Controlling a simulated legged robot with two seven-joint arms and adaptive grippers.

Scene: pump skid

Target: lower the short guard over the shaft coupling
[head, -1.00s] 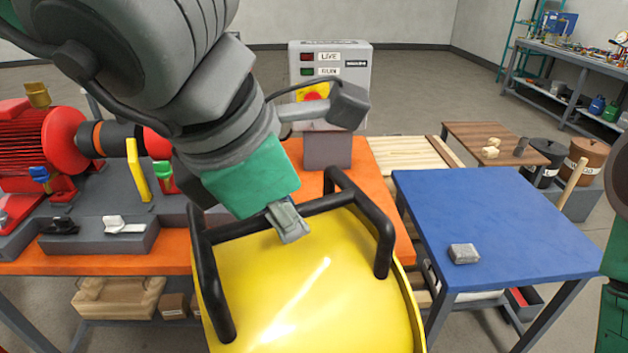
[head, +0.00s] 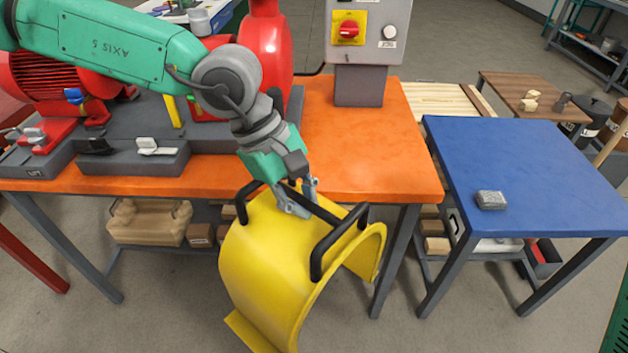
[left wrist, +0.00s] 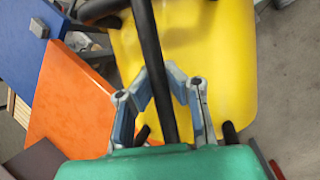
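The yellow guard (head: 275,265) is an arched sheet with a black handle frame on top. It hangs tilted in front of the orange bench. My left gripper (head: 297,203) is shut on the black crossbar of its handle. In the left wrist view the bar runs between the fingers of this gripper (left wrist: 160,85), with the yellow guard (left wrist: 225,60) behind. The shaft coupling is hidden behind my left arm, between the red motor (head: 60,85) and the red pump housing (head: 265,40). My right gripper is not in view.
The orange bench top (head: 350,160) is clear at its right part. A control box (head: 370,35) stands at its back. A blue table (head: 530,165) with a grey block (head: 491,200) on it stands to the right. A wooden piece (head: 150,220) lies on the shelf below.

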